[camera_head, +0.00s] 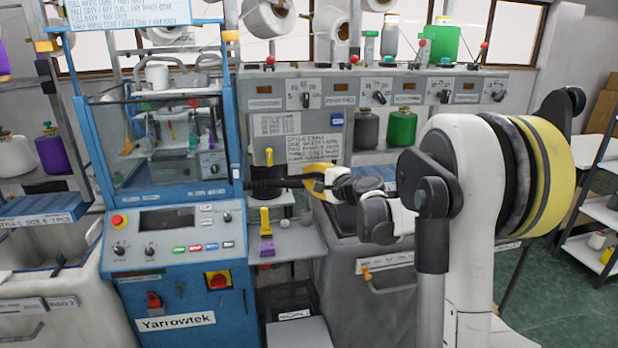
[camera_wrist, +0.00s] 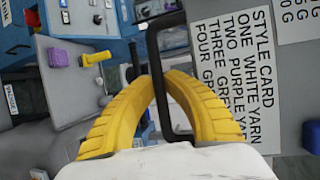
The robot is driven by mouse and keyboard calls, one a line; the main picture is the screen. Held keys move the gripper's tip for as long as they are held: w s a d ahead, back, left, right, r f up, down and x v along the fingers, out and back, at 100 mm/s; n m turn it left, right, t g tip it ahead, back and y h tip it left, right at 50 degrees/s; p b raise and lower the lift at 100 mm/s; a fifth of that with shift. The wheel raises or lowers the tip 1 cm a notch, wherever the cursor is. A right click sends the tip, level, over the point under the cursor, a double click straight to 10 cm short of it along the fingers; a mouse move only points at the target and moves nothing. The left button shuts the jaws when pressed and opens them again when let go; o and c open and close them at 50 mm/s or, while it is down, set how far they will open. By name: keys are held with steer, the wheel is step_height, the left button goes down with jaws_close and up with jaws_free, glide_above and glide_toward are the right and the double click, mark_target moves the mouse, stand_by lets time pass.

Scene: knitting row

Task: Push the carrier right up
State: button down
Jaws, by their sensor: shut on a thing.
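My gripper (camera_head: 316,182) has yellow fingers and is beside the blue Yarrowtek machine (camera_head: 178,250), to the right of its front. In the wrist view my gripper (camera_wrist: 166,80) is shut on a black bar-shaped handle (camera_wrist: 154,62), which runs between the two fingers. In the head view a dark bar (camera_head: 292,183) reaches left from the fingers to a dark part at the machine's right side. No part is labelled as the carrier; whether this handle belongs to it I cannot tell. The contact point is partly hidden by the fingers.
A style card (camera_head: 312,148) hangs on the grey panel behind the gripper, close by in the wrist view. A yellow piece and a purple block (camera_head: 266,249) sit on the small shelf below. A grey bin (camera_head: 375,290) stands below my arm.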

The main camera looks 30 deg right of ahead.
steer(key=shift+w+d+r, duration=0.1)
steer(key=shift+r, duration=0.1)
steer(key=c, duration=1.7)
jaws_free()
steer(key=v, duration=1.2)
steer(key=shift+f, duration=0.1)
